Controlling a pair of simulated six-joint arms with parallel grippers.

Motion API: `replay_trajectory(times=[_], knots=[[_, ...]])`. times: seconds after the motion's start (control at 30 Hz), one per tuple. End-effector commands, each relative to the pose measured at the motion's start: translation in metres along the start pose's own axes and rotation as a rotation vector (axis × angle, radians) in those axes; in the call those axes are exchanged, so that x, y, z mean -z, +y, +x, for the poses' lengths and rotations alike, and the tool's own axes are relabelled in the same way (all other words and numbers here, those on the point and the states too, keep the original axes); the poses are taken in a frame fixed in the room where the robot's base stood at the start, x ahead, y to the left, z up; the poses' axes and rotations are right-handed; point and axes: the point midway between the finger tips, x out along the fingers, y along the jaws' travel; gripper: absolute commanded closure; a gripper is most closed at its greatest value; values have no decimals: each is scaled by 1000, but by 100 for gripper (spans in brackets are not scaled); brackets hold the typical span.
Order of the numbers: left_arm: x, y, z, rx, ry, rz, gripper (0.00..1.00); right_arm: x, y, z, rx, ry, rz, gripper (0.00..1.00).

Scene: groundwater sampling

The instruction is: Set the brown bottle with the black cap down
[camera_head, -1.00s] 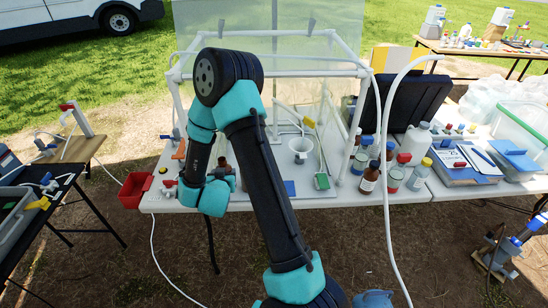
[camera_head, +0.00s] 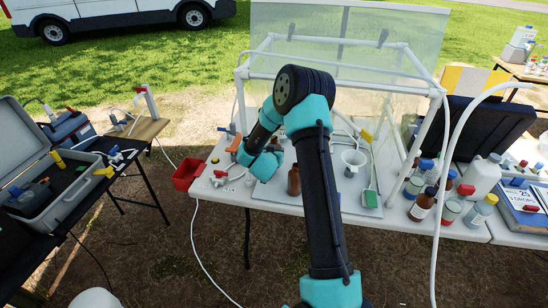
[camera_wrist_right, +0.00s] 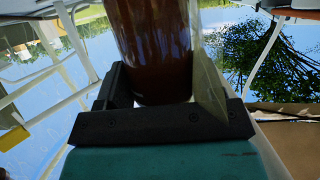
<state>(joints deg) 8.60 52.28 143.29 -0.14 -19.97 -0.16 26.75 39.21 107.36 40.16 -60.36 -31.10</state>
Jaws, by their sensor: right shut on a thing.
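A brown bottle (camera_head: 293,181) is at the front of the white table, just left of my right arm's long black link in the head view. In the right wrist view the brown bottle (camera_wrist_right: 155,45) stands between the two black fingers of my right gripper (camera_wrist_right: 163,88), which is shut on it. The cap is not clear in either view. I cannot tell whether the bottle's base touches the table. In the head view my teal wrist hides most of the gripper. My left gripper is not in view.
A red bin (camera_head: 187,174) hangs at the table's left edge. Several bottles, including a labelled brown one (camera_head: 422,206), stand to the right. A hose (camera_head: 441,200) hangs in front.

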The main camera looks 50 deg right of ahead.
Motion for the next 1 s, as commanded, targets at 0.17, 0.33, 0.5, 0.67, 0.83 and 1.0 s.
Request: replay_trajectory(times=[0.17,0.33,0.5,0.67,0.83,1.0], knots=[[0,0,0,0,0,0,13,2,-1,4,-1,1,0,74],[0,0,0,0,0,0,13,2,-1,4,0,1,1,74],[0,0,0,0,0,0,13,1,-2,14,-1,0,1,74],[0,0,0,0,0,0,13,-22,-2,21,0,-1,0,74],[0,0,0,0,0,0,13,-29,-2,24,1,2,1,74],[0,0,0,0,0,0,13,-29,-2,24,1,2,1,74]])
